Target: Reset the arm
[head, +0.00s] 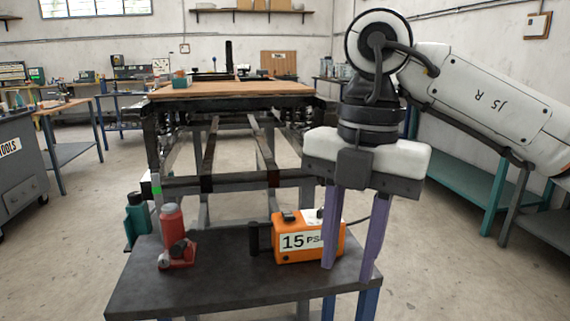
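My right arm comes in from the right, bent at a round joint. Its gripper (349,270) points straight down over the right end of the dark bench top (225,288). The two purple fingers are spread apart with nothing visible between them, so it is open. The left finger covers part of the right side of an orange box (308,257) marked "15 PSI". I cannot tell whether the finger touches the box. My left gripper is not in view.
A red bottle jack (171,222) stands on the bench's left part, with a teal bottle-like object (136,218) beyond it. Behind is a large frame with a wooden top (235,91). A teal workbench (465,185) stands at right. Bare floor lies at left.

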